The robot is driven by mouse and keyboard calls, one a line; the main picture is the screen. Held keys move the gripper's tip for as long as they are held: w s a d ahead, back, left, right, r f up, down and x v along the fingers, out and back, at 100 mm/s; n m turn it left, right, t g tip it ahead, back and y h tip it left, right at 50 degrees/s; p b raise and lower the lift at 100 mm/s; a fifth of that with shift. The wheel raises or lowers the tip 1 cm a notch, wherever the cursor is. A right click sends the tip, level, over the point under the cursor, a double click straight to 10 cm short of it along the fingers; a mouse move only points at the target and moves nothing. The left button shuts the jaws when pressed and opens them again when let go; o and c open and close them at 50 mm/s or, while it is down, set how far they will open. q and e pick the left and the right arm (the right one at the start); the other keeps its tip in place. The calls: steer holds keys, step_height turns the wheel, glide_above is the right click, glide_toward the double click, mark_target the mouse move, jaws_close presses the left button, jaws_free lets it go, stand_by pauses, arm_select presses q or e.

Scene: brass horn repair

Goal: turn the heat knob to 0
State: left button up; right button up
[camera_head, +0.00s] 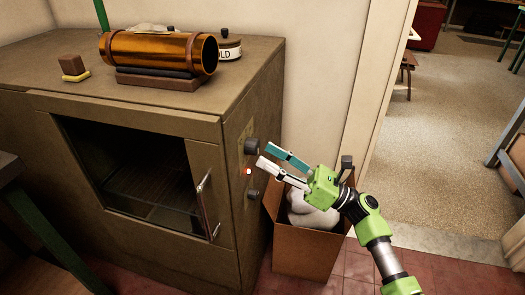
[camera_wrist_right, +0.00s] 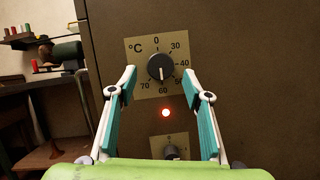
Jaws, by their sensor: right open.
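The heat knob (camera_wrist_right: 160,67) is a round black knob on a beige plate marked °C, with 0 at the top and numbers from 30 to 70 around it. Its pale mark appears to point down, towards 60. The head view shows this knob (camera_head: 251,146) on the right side of the brown oven (camera_head: 225,185). My right gripper (camera_head: 264,154) is open and empty in front of that side. In the right wrist view its fingers (camera_wrist_right: 167,83) stand left and right of the knob, apparently short of it. My left gripper is not in view.
A red lamp (camera_wrist_right: 166,112) glows below the knob, above a second, lower knob (camera_wrist_right: 171,152). A cardboard box (camera_head: 303,250) with white contents stands beside the oven, under my right gripper. An amber tube (camera_head: 150,50) lies on a support on the oven top.

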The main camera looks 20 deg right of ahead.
mark_target(252, 147)
steer(key=x, duration=0.2)
steer(key=shift+w+a+r, duration=0.15)
steer(key=shift+w+a, duration=0.05)
steer(key=shift+a, duration=0.05)
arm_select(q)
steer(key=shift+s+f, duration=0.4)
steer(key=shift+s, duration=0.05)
arm_select(e)
steer(key=c, duration=1.1)
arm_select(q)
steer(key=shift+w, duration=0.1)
